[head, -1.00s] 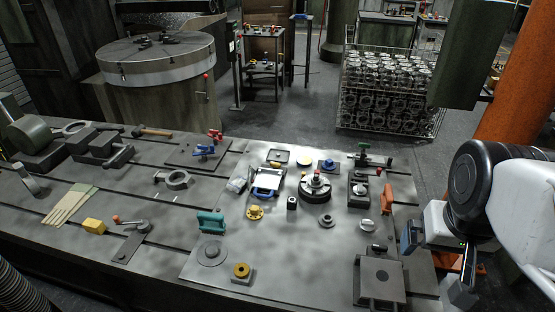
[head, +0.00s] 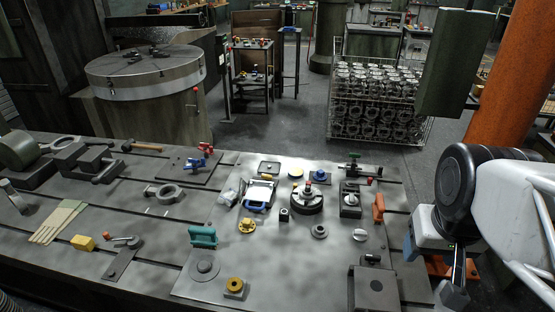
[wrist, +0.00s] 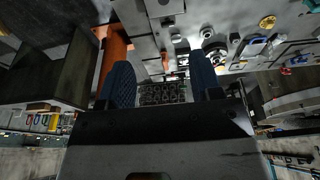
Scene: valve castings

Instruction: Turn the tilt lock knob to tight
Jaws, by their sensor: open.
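My gripper (wrist: 162,82) is open and empty; its two dark fingers stand apart in the wrist view. In the head view my gripper hangs beside the right end of the bench, its fingertips partly hidden by the wrist. I cannot tell for certain which part is the tilt lock knob. A dark block fixture (head: 376,291) at the front right of the bench has a small dark cylindrical part (head: 371,259) at its back. A pale round knob (head: 360,235) lies behind it. My gripper is to the right of these and touches none.
A wire crate of castings (head: 378,103) stands on the floor behind. An orange column (head: 518,82) rises at right.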

